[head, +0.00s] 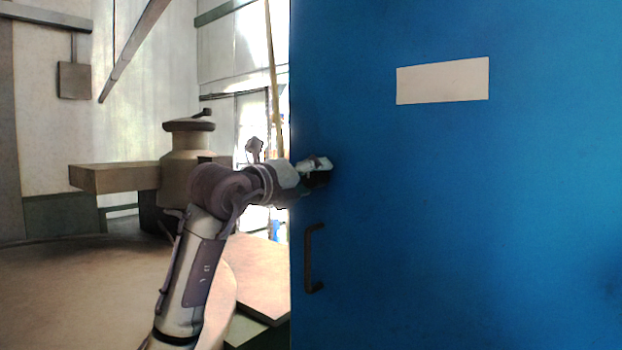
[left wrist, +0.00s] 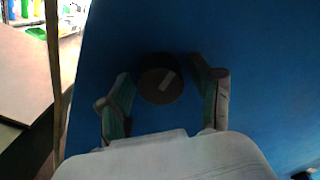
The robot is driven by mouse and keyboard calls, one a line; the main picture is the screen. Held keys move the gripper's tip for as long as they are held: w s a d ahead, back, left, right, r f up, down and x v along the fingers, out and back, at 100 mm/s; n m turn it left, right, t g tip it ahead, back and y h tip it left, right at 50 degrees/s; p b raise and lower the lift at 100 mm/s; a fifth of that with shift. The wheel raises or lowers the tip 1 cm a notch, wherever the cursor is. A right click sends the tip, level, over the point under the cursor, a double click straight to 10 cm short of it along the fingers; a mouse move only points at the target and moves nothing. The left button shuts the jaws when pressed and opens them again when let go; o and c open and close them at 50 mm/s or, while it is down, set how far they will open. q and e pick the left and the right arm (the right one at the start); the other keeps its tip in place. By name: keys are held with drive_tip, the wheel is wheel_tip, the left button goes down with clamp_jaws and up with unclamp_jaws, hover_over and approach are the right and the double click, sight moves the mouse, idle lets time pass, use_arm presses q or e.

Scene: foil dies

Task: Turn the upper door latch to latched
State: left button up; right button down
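The blue door (head: 470,220) fills the right half of the head view. In the left wrist view, a dark round latch (left wrist: 152,92) sits on the door, with a short pale bar on its face tilted off vertical. My left gripper (head: 318,172) is at the door's left edge, above the handle, and hides the latch in the head view. In the left wrist view, my left gripper (left wrist: 166,76) is open, with one finger on each side of the latch. I see gaps between fingers and latch. My right gripper is in neither view.
A dark bar handle (head: 310,258) is on the door below my left gripper. A blank pale plate (head: 442,80) is higher up. Left of the door stand a large round tan surface (head: 60,285) and a beige block (head: 115,178).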

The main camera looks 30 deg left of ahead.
use_arm(q)
drive_tip(key=s, duration=1.2)
drive_tip(key=shift+a, duration=0.45)
